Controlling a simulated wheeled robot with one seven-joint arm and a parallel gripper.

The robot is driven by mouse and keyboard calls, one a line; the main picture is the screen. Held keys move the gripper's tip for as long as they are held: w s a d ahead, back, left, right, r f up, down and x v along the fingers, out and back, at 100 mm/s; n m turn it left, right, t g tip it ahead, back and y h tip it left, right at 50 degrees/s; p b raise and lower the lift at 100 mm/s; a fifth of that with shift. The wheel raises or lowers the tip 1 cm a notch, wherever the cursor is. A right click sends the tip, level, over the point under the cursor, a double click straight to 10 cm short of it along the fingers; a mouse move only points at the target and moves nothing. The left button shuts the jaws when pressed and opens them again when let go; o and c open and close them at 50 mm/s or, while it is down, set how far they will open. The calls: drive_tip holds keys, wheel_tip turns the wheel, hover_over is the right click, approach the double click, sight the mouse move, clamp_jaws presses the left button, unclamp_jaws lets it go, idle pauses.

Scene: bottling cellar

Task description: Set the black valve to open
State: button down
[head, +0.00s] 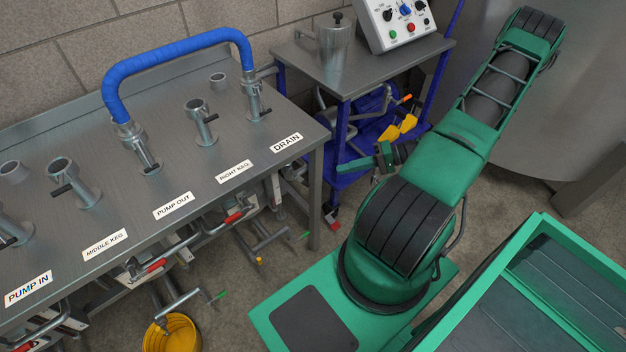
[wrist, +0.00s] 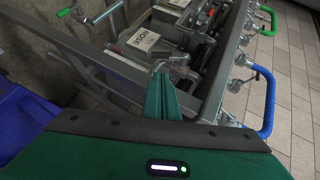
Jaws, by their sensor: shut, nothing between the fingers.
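Several metal ports on the steel bench (head: 100,130) carry small black levers, such as one near the RIGHT KEG label (head: 235,171), the black lever (head: 210,118). Another black lever (head: 62,188) is on a port behind the MIDDLE KEG label (head: 104,244). I cannot tell which is the black valve, or its setting. My gripper (head: 385,156) is shut and empty, off the bench's right end beside the blue cart. In the wrist view its green fingers (wrist: 165,97) are together, in front of metal pipes and a white label (wrist: 146,38).
A blue hose (head: 180,55) arches between two bench ports. Red-handled levers (head: 233,217) and pipes stick out below the bench front. A yellow bucket (head: 170,335) stands on the floor. The blue cart (head: 345,120) carries a control box (head: 400,22). Some floor between bench and base is clear.

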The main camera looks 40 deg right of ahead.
sight(300, 179)
drive_tip(key=shift+n+g, duration=0.3)
drive_tip(key=shift+n, duration=0.3)
drive_tip(key=x, duration=1)
drive_tip(key=shift+w+r, duration=0.15)
